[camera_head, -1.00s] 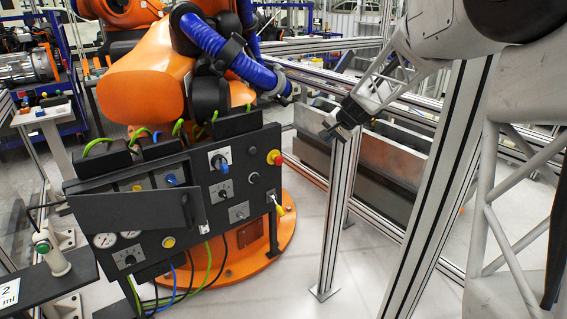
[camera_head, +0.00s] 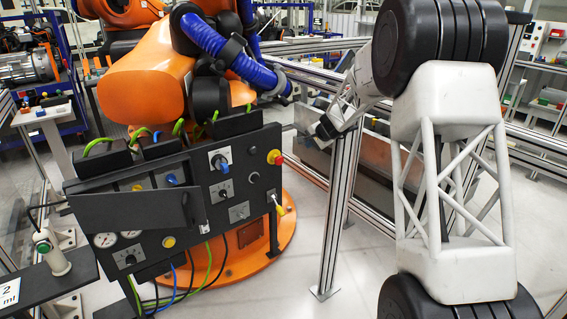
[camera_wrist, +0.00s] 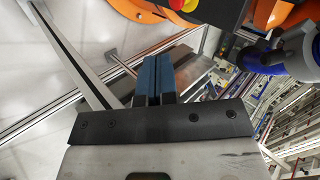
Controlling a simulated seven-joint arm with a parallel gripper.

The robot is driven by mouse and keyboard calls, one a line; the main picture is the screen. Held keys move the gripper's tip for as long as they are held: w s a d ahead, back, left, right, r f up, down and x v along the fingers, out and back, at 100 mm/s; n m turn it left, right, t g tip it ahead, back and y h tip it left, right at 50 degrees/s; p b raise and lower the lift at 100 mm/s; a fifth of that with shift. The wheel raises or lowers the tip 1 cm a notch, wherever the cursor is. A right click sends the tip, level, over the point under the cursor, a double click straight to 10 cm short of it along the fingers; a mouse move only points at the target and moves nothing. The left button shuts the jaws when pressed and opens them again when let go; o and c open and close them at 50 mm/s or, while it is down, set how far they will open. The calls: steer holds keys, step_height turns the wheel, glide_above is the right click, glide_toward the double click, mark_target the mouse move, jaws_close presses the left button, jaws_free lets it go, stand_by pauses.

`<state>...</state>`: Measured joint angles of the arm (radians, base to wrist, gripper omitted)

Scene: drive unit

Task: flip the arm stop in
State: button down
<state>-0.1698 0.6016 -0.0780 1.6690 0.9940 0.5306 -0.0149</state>
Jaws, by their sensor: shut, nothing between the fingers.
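The dark control panel (camera_head: 205,203) of the drive unit stands at centre left in the head view. A small lever with a yellow grip (camera_head: 279,207) sits on a metal plate at its right edge, its grip pointing down and to the right; it may be the arm stop, but no label is readable. My gripper (camera_head: 319,132) is right of the panel, above and apart from the lever. In the wrist view its two blue-faced fingers (camera_wrist: 154,68) are shut together with nothing between them. The lever cannot be made out in the wrist view.
A red knob on a yellow base (camera_head: 275,157) is on the panel's upper right, near my gripper. An upright aluminium post (camera_head: 337,215) stands beneath my gripper. A railing with dark panels (camera_head: 375,155) lies behind. Light floor is free between panel and post.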

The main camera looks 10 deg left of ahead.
steer(key=w+a+f+m, duration=0.1)
steer(key=w+a+f, duration=0.2)
steer(key=w+f, duration=0.2)
steer(key=w+a+f+m, duration=0.1)
steer(key=w+a+f, duration=0.2)
steer(key=w+f, duration=0.3)
step_height(320, 180, down, 2)
steer(key=shift+f+t, duration=0.2)
steer(key=shift+t, duration=0.2)
steer(key=shift+f, duration=0.1)
glide_toward(281, 163)
steer(key=shift+x, duration=3.25)
steer(key=shift+a, duration=0.15)
